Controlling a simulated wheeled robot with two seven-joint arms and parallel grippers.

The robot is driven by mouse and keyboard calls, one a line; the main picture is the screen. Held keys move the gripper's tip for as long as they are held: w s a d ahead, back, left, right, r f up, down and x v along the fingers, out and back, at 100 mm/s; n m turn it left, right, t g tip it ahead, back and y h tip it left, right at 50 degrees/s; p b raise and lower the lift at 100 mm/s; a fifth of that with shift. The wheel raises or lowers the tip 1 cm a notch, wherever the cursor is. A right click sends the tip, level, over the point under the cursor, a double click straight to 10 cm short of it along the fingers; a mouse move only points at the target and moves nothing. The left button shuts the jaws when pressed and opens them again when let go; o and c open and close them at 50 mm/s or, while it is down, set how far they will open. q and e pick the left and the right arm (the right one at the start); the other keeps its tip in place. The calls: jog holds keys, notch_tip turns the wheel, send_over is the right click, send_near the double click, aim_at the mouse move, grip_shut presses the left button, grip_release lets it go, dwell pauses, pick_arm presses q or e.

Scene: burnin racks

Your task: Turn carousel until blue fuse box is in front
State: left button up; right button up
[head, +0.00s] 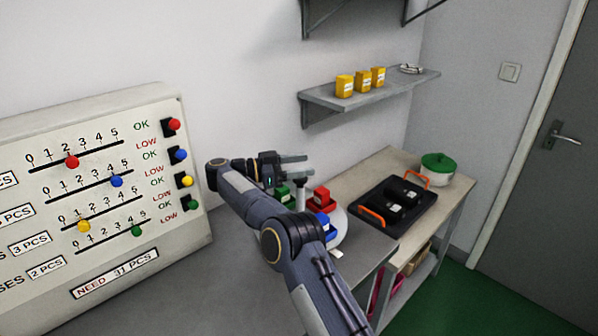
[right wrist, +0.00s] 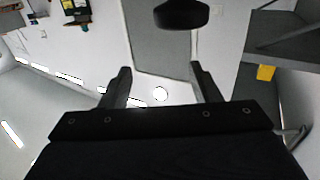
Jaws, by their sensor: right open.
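The carousel (head: 341,234) is a pale round disc on the grey bench, partly hidden by my right arm. A red fuse box (head: 321,197) sits towards its back right. A blue fuse box (head: 326,226) sits on its nearer right side, beside my forearm. A green fuse box (head: 282,194) shows at the left, partly covered by my arm. A pale upright post (head: 301,197) stands among the boxes. My right gripper (head: 297,163) is open above the carousel, close to the post's top.
A board with sliders and coloured buttons (head: 100,190) stands at left. A shelf (head: 395,90) with yellow boxes hangs above. A dark rounded shape (right wrist: 182,14) is unclear.

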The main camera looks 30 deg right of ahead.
jog(key=s+a+r+b, duration=0.4)
jog(key=s+r, duration=0.3)
jog(key=s, duration=0.3)
jog(key=shift+s+a+r, duration=0.2)
jog(key=shift+s+a, duration=0.05)
jog(key=shift+a, duration=0.5)
jog(key=shift+d, duration=0.1)
